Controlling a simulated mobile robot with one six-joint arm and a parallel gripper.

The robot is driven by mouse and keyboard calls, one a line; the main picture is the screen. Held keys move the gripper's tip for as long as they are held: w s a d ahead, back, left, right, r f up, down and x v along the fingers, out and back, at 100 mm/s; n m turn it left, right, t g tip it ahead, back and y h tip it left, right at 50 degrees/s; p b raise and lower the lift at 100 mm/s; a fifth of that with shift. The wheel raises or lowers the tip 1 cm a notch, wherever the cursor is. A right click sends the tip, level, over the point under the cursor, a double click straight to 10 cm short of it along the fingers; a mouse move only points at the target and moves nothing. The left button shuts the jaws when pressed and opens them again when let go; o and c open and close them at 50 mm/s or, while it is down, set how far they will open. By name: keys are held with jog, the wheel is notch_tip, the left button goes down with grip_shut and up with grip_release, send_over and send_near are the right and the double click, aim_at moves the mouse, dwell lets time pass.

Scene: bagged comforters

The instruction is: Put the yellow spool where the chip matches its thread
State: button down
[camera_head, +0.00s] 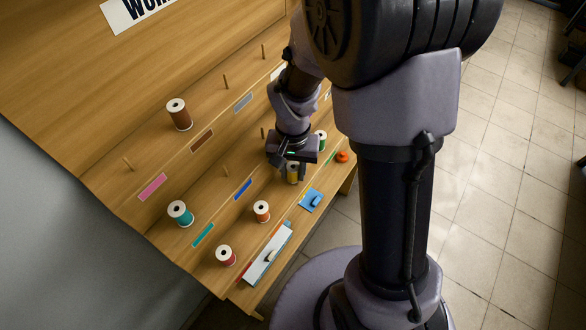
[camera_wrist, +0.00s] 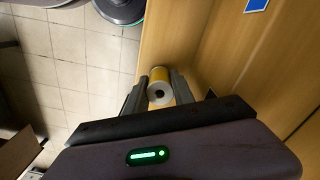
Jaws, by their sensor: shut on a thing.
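The yellow spool (camera_head: 292,178) is between the fingers of my gripper (camera_head: 290,166), over the lower front of the wooden rack (camera_head: 110,185). In the wrist view the yellow spool (camera_wrist: 160,77) shows its white end and dark hole between the two fingers of my gripper (camera_wrist: 159,92), which is shut on it. I cannot tell whether it touches the wood below. Colour chips on the rack include pink (camera_head: 152,187), brown (camera_head: 202,140), grey (camera_head: 243,102), blue (camera_head: 243,189) and teal (camera_head: 203,235). I cannot make out a yellow chip; my arm hides part of the rack.
Spools in brown (camera_head: 179,115), teal (camera_head: 181,213), orange (camera_head: 261,211), red (camera_head: 226,256) and green (camera_head: 320,140) stand on the rack. Bare pegs include one at left (camera_head: 128,164) and one at centre (camera_head: 226,172). A white box (camera_head: 260,262) and blue item (camera_head: 311,201) lie in front.

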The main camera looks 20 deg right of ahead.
jog(key=shift+f, duration=0.2)
jog(key=c, duration=0.7)
grip_release()
jog(key=shift+c, duration=0.2)
jog(key=o, duration=0.3)
jog(key=shift+d, duration=0.15)
jog(key=shift+r, duration=0.2)
jog(key=shift+c, duration=0.6)
jog(key=shift+w+r+p, duration=0.1)
jog(key=shift+r+p, duration=2.25)
jog(key=shift+r, duration=0.8)
jog(key=shift+o, duration=1)
jog(key=shift+r, duration=0.3)
